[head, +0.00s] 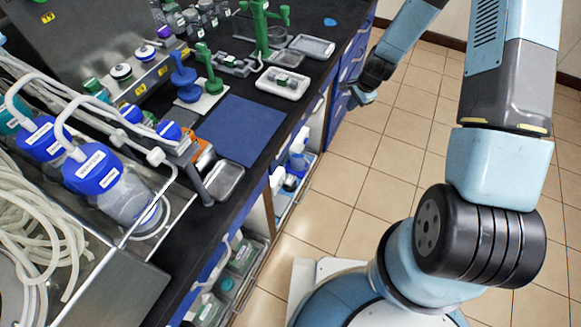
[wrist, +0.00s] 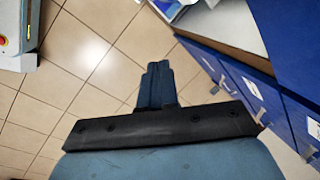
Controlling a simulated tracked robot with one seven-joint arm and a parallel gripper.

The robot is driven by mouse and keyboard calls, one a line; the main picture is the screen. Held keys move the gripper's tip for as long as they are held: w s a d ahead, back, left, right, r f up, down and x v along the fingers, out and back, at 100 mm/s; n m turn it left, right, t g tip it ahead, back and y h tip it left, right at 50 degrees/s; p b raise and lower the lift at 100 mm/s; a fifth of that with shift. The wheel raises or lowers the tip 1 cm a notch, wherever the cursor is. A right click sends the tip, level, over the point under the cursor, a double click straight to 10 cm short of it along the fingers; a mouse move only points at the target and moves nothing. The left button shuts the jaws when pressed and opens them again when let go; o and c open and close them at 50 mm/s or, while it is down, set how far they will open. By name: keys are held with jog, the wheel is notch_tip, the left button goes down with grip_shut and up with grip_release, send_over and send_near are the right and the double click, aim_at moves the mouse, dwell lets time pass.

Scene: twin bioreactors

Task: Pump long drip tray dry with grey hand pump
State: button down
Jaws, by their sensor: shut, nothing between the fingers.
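My gripper (head: 361,94) is shut and empty, held over the floor to the right of the bench in the head view. Its closed fingers (wrist: 157,82) show in the wrist view with nothing between them. In the head view a shallow grey tray (head: 224,181) lies at the bench's front edge, beside a grey upright part and an orange piece. A pale tray (head: 282,84) with small items and another grey tray (head: 312,46) lie farther back. I cannot tell which is the long drip tray. I cannot surely make out the grey hand pump.
Blue (head: 185,80) and green (head: 208,68) pump-like pieces stand on the bench behind a blue mat (head: 241,129). A taller green stand (head: 263,27) is at the back. Blue-capped bottles (head: 98,175) and tubing fill the left. Blue cabinets (wrist: 232,84) border the open tiled floor.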

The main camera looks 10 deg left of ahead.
notch_tip(320, 180, down, 12)
jog(key=s+a+f+m, duration=0.1)
jog(key=s+a+m, duration=0.1)
jog(key=a, duration=0.1)
jog(key=m+y, duration=0.2)
jog(key=m, duration=0.7)
send_over(288, 179)
jog(key=shift+s+d+f, duration=0.1)
jog(key=shift+d+f, duration=0.05)
jog(key=shift+f, duration=4.85)
jog(key=shift+w+d+f, duration=0.1)
jog(key=shift+f, duration=4.85)
jog(key=shift+s+d+f, duration=0.1)
jog(key=shift+d+f, duration=0.05)
jog(key=shift+f, duration=4.85)
jog(key=shift+f, duration=0.1)
jog(key=shift+f, duration=2.5)
jog(key=shift+r, duration=1.65)
